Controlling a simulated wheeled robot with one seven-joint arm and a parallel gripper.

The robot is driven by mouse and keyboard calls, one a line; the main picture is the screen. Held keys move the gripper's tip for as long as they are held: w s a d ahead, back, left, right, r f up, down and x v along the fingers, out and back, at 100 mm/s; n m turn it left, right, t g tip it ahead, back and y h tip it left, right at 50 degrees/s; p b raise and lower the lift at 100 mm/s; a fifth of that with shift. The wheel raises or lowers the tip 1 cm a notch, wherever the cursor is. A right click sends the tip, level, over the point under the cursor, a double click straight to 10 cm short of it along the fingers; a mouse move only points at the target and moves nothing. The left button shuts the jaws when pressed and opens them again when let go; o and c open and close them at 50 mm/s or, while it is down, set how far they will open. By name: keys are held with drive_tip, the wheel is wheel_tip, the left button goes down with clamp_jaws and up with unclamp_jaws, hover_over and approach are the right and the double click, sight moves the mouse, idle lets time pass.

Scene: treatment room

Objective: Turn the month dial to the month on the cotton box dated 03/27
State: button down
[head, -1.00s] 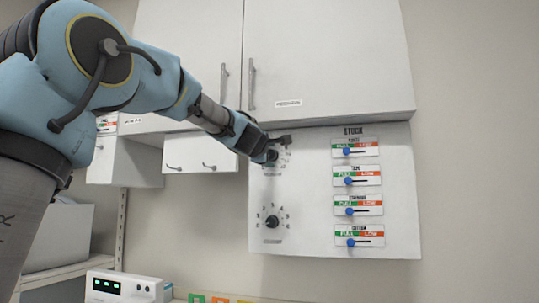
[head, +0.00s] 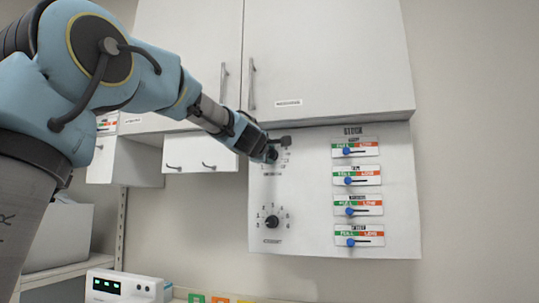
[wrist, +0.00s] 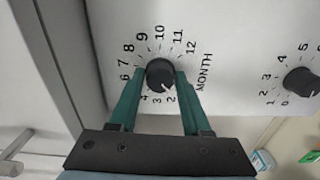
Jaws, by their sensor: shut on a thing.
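The month dial (wrist: 160,75) is a black round knob on a white panel (head: 305,215), with numbers around it and the word MONTH beside it in the wrist view. My gripper (wrist: 160,73) is shut on the knob, one green finger on each side. A small pale mark shows on the knob's lower part, but I cannot tell which number it points to. In the head view my gripper (head: 273,148) covers most of the dial at the panel's upper left. No cotton box with a readable date is in view.
A second numbered dial (head: 272,222) sits below on the panel. Several blue-knobbed stock sliders (head: 350,181) line its right side. Cabinet doors (head: 325,60) with vertical handles are above. A white device with green displays (head: 125,286) stands at the lower left.

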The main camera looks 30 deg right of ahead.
drive_tip(key=m, duration=0.5)
drive_tip(key=shift+p, duration=0.4)
drive_tip(key=shift+m, duration=2)
drive_tip(key=shift+c, duration=1.8)
unclamp_jaws()
drive_tip(key=b+v, duration=0.3)
drive_tip(key=v, duration=0.7)
drive_tip(key=shift+s+a+b, duration=0.3)
drive_tip(key=shift+b, duration=0.05)
